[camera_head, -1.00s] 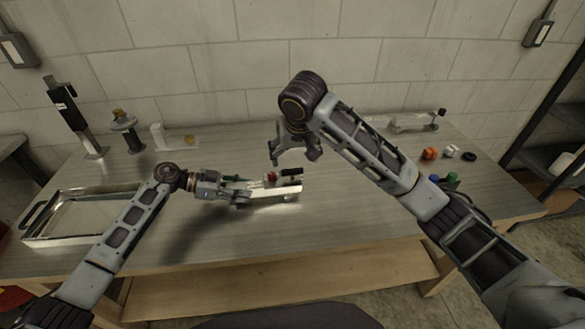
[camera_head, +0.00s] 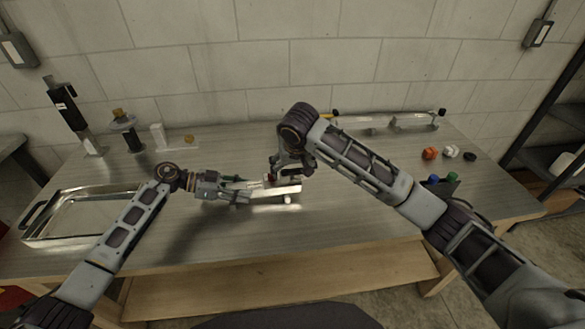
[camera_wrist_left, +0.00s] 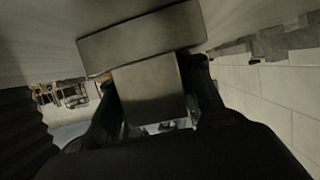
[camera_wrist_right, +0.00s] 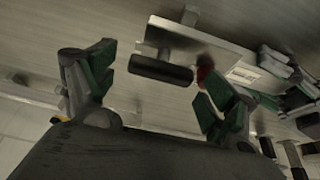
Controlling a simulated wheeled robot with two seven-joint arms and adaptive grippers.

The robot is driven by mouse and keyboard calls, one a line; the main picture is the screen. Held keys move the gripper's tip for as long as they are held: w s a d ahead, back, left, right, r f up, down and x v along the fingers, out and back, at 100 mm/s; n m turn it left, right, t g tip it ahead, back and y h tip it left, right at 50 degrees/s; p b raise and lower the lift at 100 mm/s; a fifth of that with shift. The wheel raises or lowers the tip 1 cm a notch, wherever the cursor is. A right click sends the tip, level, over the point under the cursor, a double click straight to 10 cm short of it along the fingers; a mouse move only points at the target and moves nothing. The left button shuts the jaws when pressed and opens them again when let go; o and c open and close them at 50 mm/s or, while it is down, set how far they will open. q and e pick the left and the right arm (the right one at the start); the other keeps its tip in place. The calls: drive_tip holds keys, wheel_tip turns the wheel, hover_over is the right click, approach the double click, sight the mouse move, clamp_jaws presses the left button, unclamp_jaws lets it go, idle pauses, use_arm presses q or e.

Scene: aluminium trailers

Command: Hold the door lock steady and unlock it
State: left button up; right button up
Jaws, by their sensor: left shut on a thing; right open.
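The door lock is a flat metal plate (camera_head: 287,192) with a black lever handle and a small red part. My left gripper (camera_head: 238,190) is shut on the left end of the lock and holds it over the table. In the left wrist view a grey metal block of the lock (camera_wrist_left: 150,90) fills the jaws. My right gripper (camera_head: 290,172) is over the lock's handle end, largely hidden by its own wrist. In the right wrist view its open fingers (camera_wrist_right: 150,92) are on either side of the black lever handle (camera_wrist_right: 161,71); the red part (camera_wrist_right: 203,76) is near the right finger.
A metal tray (camera_head: 88,233) lies at the left of the table. Several fixtures stand at the back left, including a black-topped post (camera_head: 72,118). A metal bracket (camera_head: 412,122) lies at the back right, with orange (camera_head: 429,153) and white pieces nearby. The front middle is clear.

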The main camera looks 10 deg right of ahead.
drive_tip(key=c, duration=1)
drive_tip(key=shift+n+y, duration=0.3)
drive_tip(key=shift+n, duration=0.2)
drive_tip(key=n+y, duration=0.1)
drive_tip(key=n, duration=0.2)
drive_tip(key=shift+d+n, duration=0.1)
drive_tip(key=shift+n, duration=0.2)
drive_tip(key=n+y, duration=0.1)
drive_tip(key=n, duration=0.1)
drive_tip(key=n+g, duration=0.1)
drive_tip(key=n, duration=0.1)
drive_tip(key=shift+d+n+g+y, duration=0.1)
drive_tip(key=shift+n+g+y, duration=0.2)
drive_tip(key=shift+y, duration=0.1)
drive_tip(key=n, duration=0.2)
drive_tip(key=n+g, duration=0.1)
drive_tip(key=n, duration=0.1)
drive_tip(key=shift+w+n+y, duration=0.2)
drive_tip(key=shift+n+y, duration=0.2)
drive_tip(key=shift+d+n+g, duration=0.1)
drive_tip(key=shift+n+g, duration=0.8)
drive_tip(key=shift+n, duration=0.9)
